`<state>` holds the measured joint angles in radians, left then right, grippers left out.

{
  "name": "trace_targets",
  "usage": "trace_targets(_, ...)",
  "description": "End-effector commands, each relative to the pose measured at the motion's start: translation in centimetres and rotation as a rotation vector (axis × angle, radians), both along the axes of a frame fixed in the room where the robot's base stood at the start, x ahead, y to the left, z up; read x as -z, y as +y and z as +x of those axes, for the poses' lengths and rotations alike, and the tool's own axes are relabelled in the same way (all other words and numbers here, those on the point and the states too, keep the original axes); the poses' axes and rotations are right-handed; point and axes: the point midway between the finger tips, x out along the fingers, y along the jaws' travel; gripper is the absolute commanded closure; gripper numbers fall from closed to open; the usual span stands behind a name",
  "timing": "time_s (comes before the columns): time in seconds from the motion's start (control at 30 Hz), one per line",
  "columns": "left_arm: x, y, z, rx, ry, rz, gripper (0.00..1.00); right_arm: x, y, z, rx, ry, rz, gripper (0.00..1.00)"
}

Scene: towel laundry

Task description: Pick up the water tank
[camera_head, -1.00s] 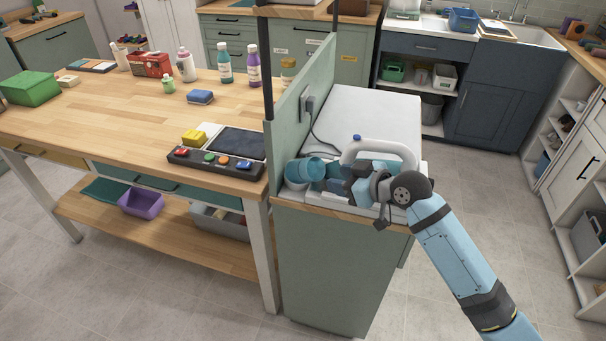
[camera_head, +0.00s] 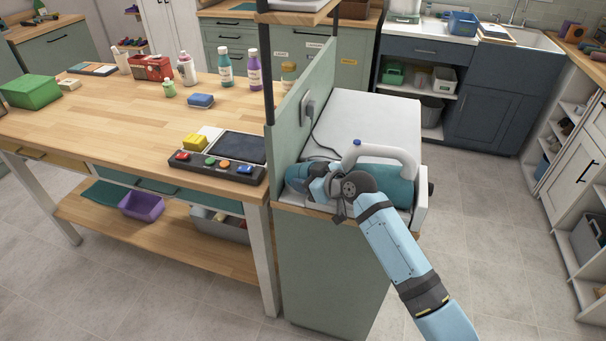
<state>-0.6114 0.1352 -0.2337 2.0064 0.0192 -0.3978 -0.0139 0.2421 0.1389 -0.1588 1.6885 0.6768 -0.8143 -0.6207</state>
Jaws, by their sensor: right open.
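A teal, rounded tank (camera_head: 398,186) with a white loop handle (camera_head: 392,150) and a small blue cap is on the narrow stand at the right, in front of a flat white surface. I take it for the water tank; my right arm hides part of it. My right gripper (camera_head: 308,180) reaches across its front to the left end of the stand. It is open and beside a teal cup-like thing (camera_head: 291,170), which it largely hides. I cannot tell if they touch. My left gripper is not in view.
A green upright panel (camera_head: 319,85) with a socket and cord walls the stand's left side. Left of it, a wooden table (camera_head: 110,115) holds a button panel (camera_head: 215,165), bottles and boxes. The floor to the right is clear.

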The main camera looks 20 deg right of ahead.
Motion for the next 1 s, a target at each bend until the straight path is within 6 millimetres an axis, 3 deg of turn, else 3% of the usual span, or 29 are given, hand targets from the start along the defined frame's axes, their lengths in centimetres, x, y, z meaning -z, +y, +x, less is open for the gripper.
trace_targets(0.1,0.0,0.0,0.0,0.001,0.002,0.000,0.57,0.0,0.0,0.0,0.000,0.000,0.000,0.57)
trace_targets(0.3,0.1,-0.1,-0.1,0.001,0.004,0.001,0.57,0.0,0.0,0.0,0.000,0.000,0.000,1.00)
trace_targets(0.77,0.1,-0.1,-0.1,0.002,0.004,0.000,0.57,-0.3,0.0,0.0,0.000,-0.001,0.000,1.00)
trace_targets(1.0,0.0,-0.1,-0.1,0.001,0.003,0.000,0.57,-1.6,-0.1,0.0,0.000,-0.003,-0.001,1.00)
